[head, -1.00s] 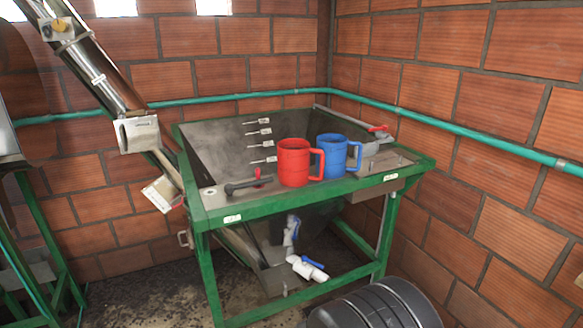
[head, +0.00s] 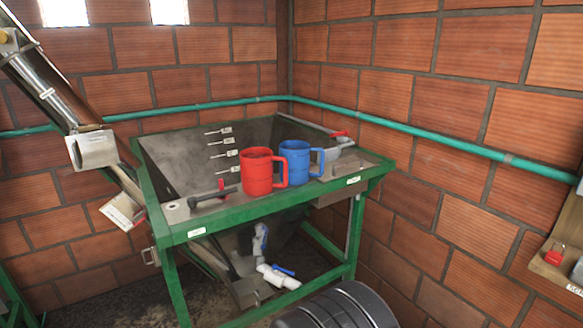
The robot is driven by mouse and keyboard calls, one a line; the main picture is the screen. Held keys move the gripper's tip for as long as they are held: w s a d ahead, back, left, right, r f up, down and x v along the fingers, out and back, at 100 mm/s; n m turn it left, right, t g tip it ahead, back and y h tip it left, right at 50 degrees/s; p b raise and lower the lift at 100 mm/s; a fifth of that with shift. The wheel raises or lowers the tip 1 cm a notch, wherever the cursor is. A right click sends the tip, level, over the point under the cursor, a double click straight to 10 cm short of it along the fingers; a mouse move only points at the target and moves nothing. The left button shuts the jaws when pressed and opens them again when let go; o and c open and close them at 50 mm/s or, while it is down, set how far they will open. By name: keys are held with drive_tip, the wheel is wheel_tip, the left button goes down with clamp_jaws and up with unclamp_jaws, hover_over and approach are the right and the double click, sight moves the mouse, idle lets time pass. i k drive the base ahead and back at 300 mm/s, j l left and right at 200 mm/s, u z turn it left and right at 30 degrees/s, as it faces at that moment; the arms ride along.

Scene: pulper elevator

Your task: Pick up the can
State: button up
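A red mug-shaped can with a handle (head: 258,175) stands upright on the front rim of a green-framed metal hopper table (head: 262,205). A similar blue one (head: 296,163) stands upright close to its right and slightly behind. Both handles point right. I cannot tell which of the two the task means by the can. My gripper is not in view.
A dark handled tool (head: 208,196) lies on the rim left of the red can. A slanted metal tube (head: 50,90) rises at left. A dark ribbed rounded object (head: 345,308) is low in front. A ledge with a red padlock (head: 554,255) is at right.

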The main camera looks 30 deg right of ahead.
sight(296, 152)
drive_tip(key=i+j, duration=0.1)
drive_tip(key=i, duration=0.25)
drive_tip(key=i+j, duration=0.15)
drive_tip(key=i, duration=0.25)
drive_tip(key=i+z, duration=0.1)
drive_tip(key=z, duration=0.35)
drive_tip(key=i+j+z, duration=0.1)
drive_tip(key=z, duration=0.35)
drive_tip(key=i+j+z, duration=0.1)
drive_tip(key=z, duration=0.35)
drive_tip(key=j+z, duration=0.1)
drive_tip(key=z, duration=0.35)
drive_tip(key=i+j, duration=0.05)
